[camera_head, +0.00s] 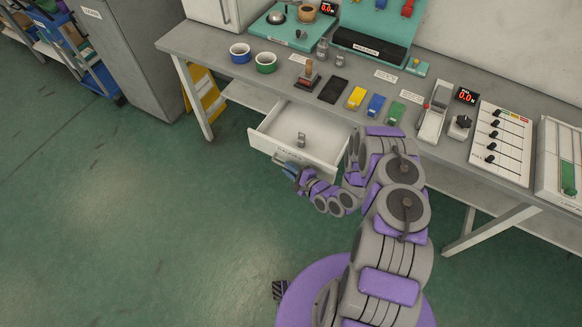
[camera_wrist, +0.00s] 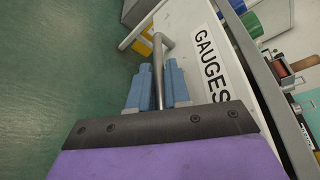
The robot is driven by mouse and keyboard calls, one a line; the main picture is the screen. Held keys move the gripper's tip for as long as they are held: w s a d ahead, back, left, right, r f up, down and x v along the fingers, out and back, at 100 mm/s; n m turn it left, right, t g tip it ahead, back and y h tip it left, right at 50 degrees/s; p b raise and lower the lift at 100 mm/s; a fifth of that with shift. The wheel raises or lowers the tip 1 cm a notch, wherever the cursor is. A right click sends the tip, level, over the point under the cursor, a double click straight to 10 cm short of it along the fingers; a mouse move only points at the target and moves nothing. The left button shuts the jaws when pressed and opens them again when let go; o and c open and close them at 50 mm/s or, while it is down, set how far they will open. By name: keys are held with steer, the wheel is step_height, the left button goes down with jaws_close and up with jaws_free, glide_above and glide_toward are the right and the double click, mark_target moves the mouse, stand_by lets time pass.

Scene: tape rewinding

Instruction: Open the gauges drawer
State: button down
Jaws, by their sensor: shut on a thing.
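The white gauges drawer (camera_head: 268,143) is pulled out from under the grey workbench, so its inside shows. A small grey metal item (camera_head: 301,139) lies in it. In the wrist view the drawer front (camera_wrist: 188,30) carries the label "GAUGES" (camera_wrist: 212,65). My gripper (camera_head: 291,170) is at the drawer front. In the wrist view its blue fingers (camera_wrist: 160,82) are shut on the metal bar handle (camera_wrist: 158,58), one finger on each side.
The workbench top (camera_head: 215,42) holds a blue bowl (camera_head: 240,54), a green bowl (camera_head: 266,63), a stamp (camera_head: 307,75), coloured blocks and a slider panel (camera_head: 498,138). A yellow step stool (camera_head: 205,98) stands below at left. The green floor (camera_head: 130,220) in front is clear.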

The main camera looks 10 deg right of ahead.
steer(key=shift+f, duration=0.1)
steer(key=c, duration=1.2)
jaws_free()
steer(key=shift+o, duration=0.2)
steer(key=shift+d, duration=0.1)
steer(key=v, duration=1.7)
steer(key=shift+s, duration=0.1)
